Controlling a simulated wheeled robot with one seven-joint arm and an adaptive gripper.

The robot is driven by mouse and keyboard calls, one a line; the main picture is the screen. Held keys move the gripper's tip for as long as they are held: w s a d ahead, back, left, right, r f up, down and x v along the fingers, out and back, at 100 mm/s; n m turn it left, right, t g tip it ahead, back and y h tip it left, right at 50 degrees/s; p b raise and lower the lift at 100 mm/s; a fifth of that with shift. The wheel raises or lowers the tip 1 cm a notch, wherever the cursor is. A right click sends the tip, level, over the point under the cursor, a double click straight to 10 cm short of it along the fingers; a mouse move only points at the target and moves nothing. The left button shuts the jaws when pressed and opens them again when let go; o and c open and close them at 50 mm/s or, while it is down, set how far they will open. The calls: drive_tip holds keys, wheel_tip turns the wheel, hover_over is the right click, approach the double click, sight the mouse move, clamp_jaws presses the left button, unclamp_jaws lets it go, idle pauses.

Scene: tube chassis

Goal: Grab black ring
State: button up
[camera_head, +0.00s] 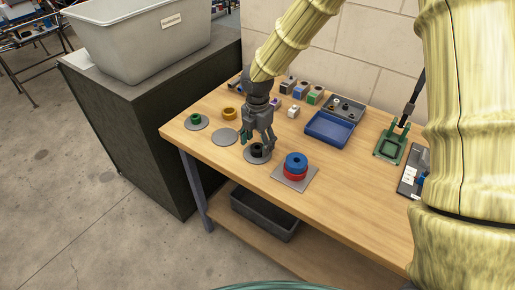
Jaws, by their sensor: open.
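The black ring (257,149) lies on a round grey disc (249,159) on the wooden table. My gripper (257,146) points down over it, with the fingers apart. The fingertips are close to the ring and partly cover it. I cannot tell whether they touch it.
A blue ring (296,160) sits on a red ring (294,173) on a square grey plate (306,183) to the right. A blue tray (328,128) stands behind.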

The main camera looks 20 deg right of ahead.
drive_tip(key=shift+f, duration=1.05)
drive_tip(key=c, duration=1.1)
drive_tip(key=shift+r, duration=0.15)
drive_tip(key=shift+c, duration=0.2)
